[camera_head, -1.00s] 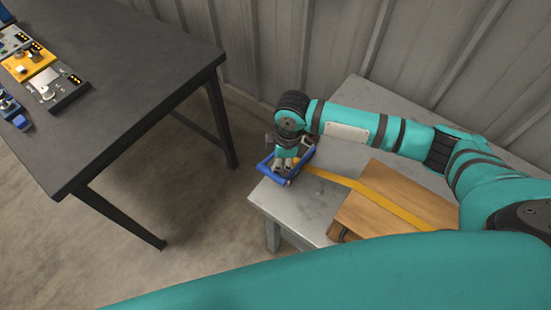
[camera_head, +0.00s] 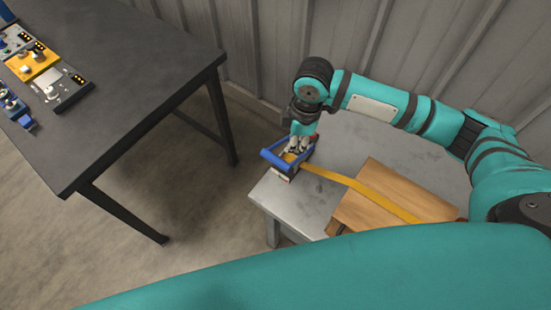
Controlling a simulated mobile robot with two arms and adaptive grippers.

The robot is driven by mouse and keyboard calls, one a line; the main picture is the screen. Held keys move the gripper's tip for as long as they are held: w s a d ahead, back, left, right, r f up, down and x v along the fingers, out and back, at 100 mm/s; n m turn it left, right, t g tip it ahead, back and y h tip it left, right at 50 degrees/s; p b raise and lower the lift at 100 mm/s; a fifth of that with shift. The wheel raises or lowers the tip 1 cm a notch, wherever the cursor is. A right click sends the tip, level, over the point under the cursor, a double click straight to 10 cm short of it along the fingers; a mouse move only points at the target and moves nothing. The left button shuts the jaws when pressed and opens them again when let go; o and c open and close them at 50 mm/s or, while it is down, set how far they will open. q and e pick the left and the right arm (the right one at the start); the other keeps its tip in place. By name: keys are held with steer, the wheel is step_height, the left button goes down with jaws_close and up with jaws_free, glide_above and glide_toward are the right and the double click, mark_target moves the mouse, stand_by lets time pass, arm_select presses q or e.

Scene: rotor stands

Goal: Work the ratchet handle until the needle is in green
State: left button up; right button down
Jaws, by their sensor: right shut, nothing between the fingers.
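The ratchet (camera_head: 285,173) sits at the left corner of the grey metal table, with a blue handle (camera_head: 276,160) that stands raised over its body. A yellow strap (camera_head: 340,178) runs from it to the right across a wooden crate (camera_head: 385,195). My right gripper (camera_head: 297,150) is shut and empty, pointing down at the handle's far side; I cannot tell whether it touches the handle. A small red spot shows beside the fingers. No gauge needle can be made out. My left gripper is out of the picture.
The grey table (camera_head: 300,205) has bare surface around the crate. A dark table (camera_head: 130,90) at the left holds several panels with knobs (camera_head: 45,75). A gap of floor separates the tables. A corrugated wall (camera_head: 350,50) stands close behind.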

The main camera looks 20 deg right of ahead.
steer(key=shift+d+r, duration=0.15)
steer(key=shift+r, duration=0.75)
steer(key=shift+d+r, duration=0.15)
steer(key=shift+r, duration=0.7)
steer(key=shift+f, duration=0.1)
